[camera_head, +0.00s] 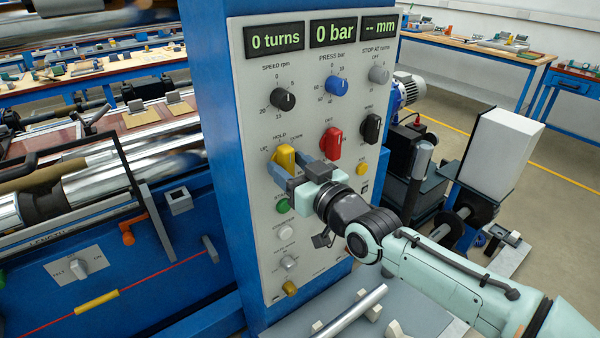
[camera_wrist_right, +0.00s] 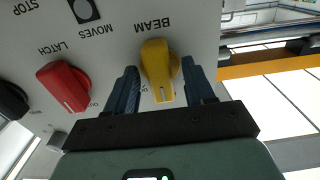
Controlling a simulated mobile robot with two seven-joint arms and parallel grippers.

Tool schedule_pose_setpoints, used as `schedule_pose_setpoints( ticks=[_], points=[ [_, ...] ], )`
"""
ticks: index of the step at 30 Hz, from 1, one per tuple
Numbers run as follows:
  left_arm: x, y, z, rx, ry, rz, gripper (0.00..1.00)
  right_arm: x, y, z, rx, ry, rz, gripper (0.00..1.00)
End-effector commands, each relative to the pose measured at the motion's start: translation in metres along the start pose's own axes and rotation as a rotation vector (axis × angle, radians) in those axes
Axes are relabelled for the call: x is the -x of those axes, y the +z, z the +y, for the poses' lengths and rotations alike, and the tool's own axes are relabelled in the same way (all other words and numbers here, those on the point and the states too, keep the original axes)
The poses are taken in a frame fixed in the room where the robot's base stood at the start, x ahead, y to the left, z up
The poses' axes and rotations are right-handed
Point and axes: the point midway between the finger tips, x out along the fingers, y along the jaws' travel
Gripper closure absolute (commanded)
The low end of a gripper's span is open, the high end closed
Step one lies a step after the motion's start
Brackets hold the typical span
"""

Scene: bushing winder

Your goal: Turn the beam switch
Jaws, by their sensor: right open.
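The beam switch is a yellow rotary knob (camera_head: 284,155) on the grey control panel (camera_head: 258,225), with UP, HOLD and DOWN marked around it. In the right wrist view, the yellow knob (camera_wrist_right: 158,72) sits under the upside-down word BEAM. My right gripper (camera_head: 288,168) is open at the knob. In the wrist view, the gripper's two blue fingers (camera_wrist_right: 162,90) stand on either side of the knob, with a visible gap on each side. The gripper partly covers the panel below the knob in the head view. My left gripper is not in view.
A red latch knob (camera_head: 331,143) and a black knob (camera_head: 371,128) are to the right of the switch. Speed, press and stop knobs sit above. Small buttons, including a green one (camera_head: 282,205), run below. Displays (camera_head: 332,32) top the panel; a metal bar (camera_head: 350,308) lies below.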

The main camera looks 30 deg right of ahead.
Motion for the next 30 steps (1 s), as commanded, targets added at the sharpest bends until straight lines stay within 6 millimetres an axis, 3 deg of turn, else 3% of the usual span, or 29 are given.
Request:
schedule_pose_setpoints(
  ticks=[5,18,24,30],
  points=[
    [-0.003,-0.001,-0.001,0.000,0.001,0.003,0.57,0.021,-0.001,0.000,0.000,0.001,0.003,0.47],
    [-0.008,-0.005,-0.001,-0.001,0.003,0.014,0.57,0.111,0.000,0.000,0.000,0.001,0.003,0.47],
    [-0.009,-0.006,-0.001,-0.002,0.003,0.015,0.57,0.129,0.000,0.000,0.000,0.000,0.001,0.47],
    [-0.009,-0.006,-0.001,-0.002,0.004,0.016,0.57,0.133,0.000,0.000,0.000,0.000,-0.001,0.47]
  ],
)
